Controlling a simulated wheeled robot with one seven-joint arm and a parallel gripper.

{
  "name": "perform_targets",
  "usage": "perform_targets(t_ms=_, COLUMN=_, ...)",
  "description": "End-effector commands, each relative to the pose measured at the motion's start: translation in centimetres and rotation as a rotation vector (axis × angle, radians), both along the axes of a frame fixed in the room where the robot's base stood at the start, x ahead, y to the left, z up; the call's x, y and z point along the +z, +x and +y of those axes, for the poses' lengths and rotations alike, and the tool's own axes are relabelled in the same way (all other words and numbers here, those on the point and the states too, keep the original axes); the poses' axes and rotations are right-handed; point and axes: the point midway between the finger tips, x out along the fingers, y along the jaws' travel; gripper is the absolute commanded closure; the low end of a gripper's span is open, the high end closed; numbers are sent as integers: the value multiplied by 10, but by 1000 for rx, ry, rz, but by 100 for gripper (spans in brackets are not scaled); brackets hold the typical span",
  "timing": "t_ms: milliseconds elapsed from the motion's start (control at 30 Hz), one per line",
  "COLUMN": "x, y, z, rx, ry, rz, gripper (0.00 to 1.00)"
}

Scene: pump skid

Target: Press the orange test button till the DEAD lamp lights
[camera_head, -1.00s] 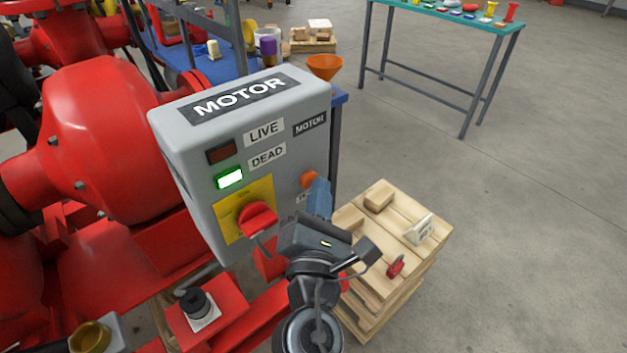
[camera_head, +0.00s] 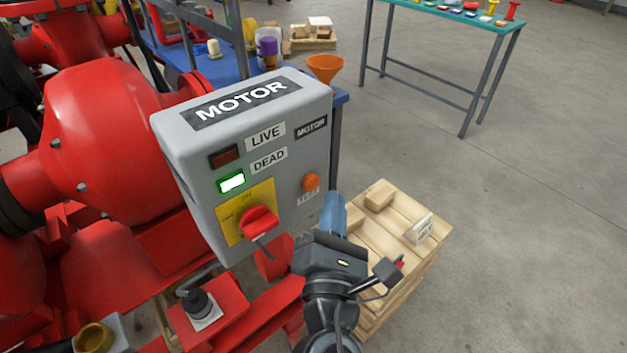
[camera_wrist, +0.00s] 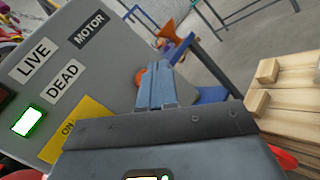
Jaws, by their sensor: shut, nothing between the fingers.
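The grey MOTOR box (camera_head: 285,140) stands beside the red pump. The orange test button (camera_head: 311,182) is on its front at the right, above a small label. The lamp by the DEAD label (camera_head: 231,182) glows green; it also glows in the wrist view (camera_wrist: 28,121). The LIVE lamp (camera_head: 224,157) is dark red and unlit. My gripper (camera_head: 334,205), with blue fingers, is shut and empty, below and right of the button and apart from it. In the wrist view the fingers (camera_wrist: 156,85) partly cover the orange button (camera_wrist: 140,76).
A red rotary switch (camera_head: 259,222) on a yellow plate sits low on the box. A stack of wooden boards (camera_head: 385,235) with small blocks and a tag stands right of my gripper. A blue bench (camera_head: 220,68) is behind the box. Open floor lies to the right.

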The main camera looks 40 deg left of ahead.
Motion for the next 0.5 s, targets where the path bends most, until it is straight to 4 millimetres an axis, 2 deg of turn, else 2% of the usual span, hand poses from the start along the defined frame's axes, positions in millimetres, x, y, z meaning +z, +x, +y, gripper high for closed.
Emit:
perform_targets(t_ms=233, x=0, y=-2, z=-23, rx=-2, ry=-1, rz=2, gripper=100)
perform_targets(t_ms=500, x=0, y=-2, z=-29, rx=-1, ry=1, rz=-1, gripper=100)
